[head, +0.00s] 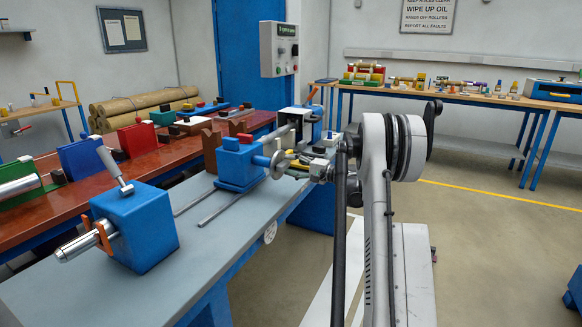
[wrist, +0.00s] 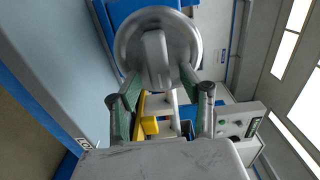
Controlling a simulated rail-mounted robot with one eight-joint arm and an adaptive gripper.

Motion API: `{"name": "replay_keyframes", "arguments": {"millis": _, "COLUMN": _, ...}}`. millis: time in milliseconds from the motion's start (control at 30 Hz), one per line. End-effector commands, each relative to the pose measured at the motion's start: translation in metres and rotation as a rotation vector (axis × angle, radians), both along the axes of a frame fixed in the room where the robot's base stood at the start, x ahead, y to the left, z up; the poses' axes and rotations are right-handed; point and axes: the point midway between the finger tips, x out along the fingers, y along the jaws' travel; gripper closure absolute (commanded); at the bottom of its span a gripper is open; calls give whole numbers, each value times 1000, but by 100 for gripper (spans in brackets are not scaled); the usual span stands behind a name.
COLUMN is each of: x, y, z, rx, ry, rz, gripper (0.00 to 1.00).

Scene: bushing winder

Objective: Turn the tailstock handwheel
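The tailstock (head: 238,163) is a blue block on the winder bed with a grey spindle through it. Its handwheel (head: 282,164) is a grey metal disc on the right side of the block. In the wrist view the handwheel (wrist: 185,38) fills the upper middle, with a raised grey bar (wrist: 156,58) across its face. My gripper (head: 306,167) is at the wheel. In the wrist view my gripper (wrist: 161,76) has its green-padded fingers apart, one on each side of the bar's lower end. Gaps show beside the bar; whether the tips touch the rim I cannot tell.
A blue headstock-like block (head: 135,228) with a lever stands at the near end of the grey bed (head: 180,275). A red-topped bench (head: 150,165) with coloured parts runs behind. A control box (head: 279,49) hangs on a blue column. Floor is open at right.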

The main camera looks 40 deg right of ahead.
Motion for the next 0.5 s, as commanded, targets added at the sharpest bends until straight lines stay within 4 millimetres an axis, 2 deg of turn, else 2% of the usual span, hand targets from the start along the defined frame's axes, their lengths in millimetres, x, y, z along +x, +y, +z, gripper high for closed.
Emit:
{"name": "replay_keyframes", "arguments": {"millis": 167, "x": -12, "y": -6, "z": 0, "rx": 0, "ry": 0, "rz": -2, "gripper": 60}}
{"name": "replay_keyframes", "arguments": {"millis": 500, "x": -72, "y": -30, "z": 0, "rx": 0, "ry": 0, "rz": -4, "gripper": 60}}
